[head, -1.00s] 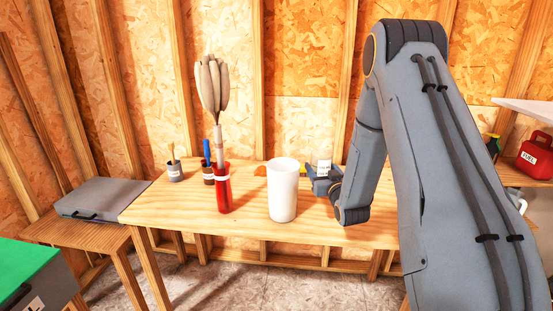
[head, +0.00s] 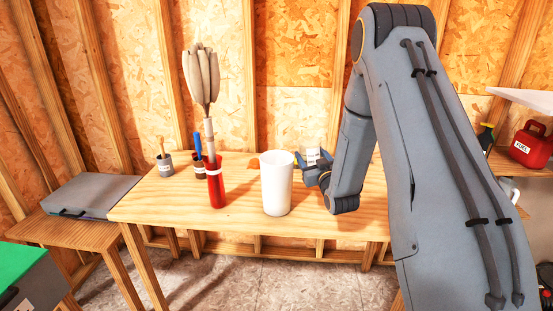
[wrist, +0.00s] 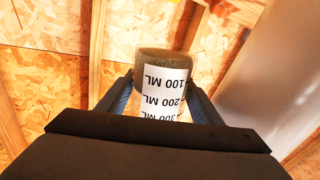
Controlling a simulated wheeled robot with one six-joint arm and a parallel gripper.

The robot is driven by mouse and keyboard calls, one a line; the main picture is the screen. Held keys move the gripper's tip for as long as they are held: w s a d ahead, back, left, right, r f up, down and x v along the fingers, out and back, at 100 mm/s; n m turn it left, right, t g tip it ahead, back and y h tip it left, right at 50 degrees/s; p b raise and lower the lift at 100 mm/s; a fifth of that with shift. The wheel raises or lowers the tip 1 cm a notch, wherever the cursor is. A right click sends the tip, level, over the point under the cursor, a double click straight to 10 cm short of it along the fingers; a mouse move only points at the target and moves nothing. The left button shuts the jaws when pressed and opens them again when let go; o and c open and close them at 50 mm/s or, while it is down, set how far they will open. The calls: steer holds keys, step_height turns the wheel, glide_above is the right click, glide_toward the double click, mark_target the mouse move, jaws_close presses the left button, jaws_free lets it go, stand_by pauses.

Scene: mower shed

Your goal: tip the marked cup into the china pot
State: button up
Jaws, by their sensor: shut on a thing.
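The marked cup (wrist: 164,95) is a small clear cup with a white ML scale. In the wrist view it sits between both fingers, with something grey-green at its far end. My gripper (head: 318,170) is shut on it. The cup also shows small in the head view (head: 314,157), looking roughly upright above the table, to the right of and apart from the pot. The china pot (head: 276,184) is the tall plain white pot standing upright on the table. Its inside is hidden. A pale smooth surface at the right of the wrist view is probably the pot.
A red holder (head: 215,185) with a large beige brush stands left of the pot on the wooden table (head: 160,205). Two small labelled pots, a grey one (head: 166,167) and a brown one (head: 200,168), stand farther left. The table's front left is clear.

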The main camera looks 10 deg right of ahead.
mark_target(309, 139)
steer(key=shift+r+n, duration=0.25)
steer(key=shift+n, duration=0.05)
steer(key=r+p, duration=0.1)
steer(key=r, duration=0.1)
steer(key=r+n+p, duration=0.1)
steer(key=r, duration=0.1)
steer(key=a+r+n+p, duration=0.1)
steer(key=shift+s+r, duration=0.15)
steer(key=shift+r, duration=0.25)
steer(key=n, duration=0.1)
steer(key=a+r+n+p, duration=0.1)
steer(key=a+r+n+t+y, duration=0.1)
steer(key=n, duration=0.1)
steer(key=shift+s+a+r, duration=0.1)
steer(key=shift+s+r, duration=0.1)
steer(key=shift+r, duration=0.05)
steer(key=shift+f+n+t+y, duration=0.15)
steer(key=shift+f+n+y, duration=0.05)
steer(key=shift+n, duration=0.65)
steer(key=shift+f+n+t+y, duration=0.15)
steer(key=shift+f+n+y, duration=0.05)
steer(key=shift+n, duration=0.65)
steer(key=shift+r+n, duration=0.55)
steer(key=shift+n, duration=0.55)
steer(key=shift+a+f+n+y, duration=0.15)
steer(key=shift+n+y, duration=0.1)
steer(key=shift+n, duration=0.25)
steer(key=shift+f+n+y, duration=0.15)
steer(key=shift+n+y, duration=0.1)
steer(key=shift+n, duration=0.25)
